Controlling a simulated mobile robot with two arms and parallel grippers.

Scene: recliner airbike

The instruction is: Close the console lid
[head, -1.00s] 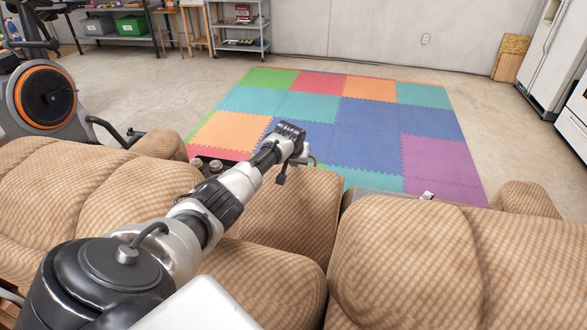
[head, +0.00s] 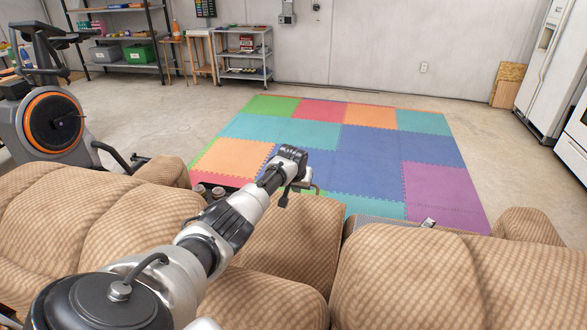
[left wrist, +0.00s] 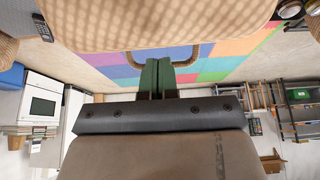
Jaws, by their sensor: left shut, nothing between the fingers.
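The tan padded panel (head: 292,238) between the two recliner backs appears to be the console lid; I cannot tell its exact angle. My left gripper (head: 304,186) is just above and beyond its top edge. In the left wrist view, the gripper's dark green fingers (left wrist: 157,76) are together and empty. A brown loop (left wrist: 140,58) lies just past the fingertips in that view; I cannot tell whether they touch it. Tan quilted padding (left wrist: 160,22) fills the top of that view. The console's inside is hidden. My right gripper is not in view.
Tan recliner backs (head: 430,275) fill the near side. Round cup holders (head: 208,190) show left of the gripper. A remote (head: 428,222) lies at the right. An exercise bike (head: 52,122) stands at the left. The coloured foam mat (head: 345,150) beyond is clear.

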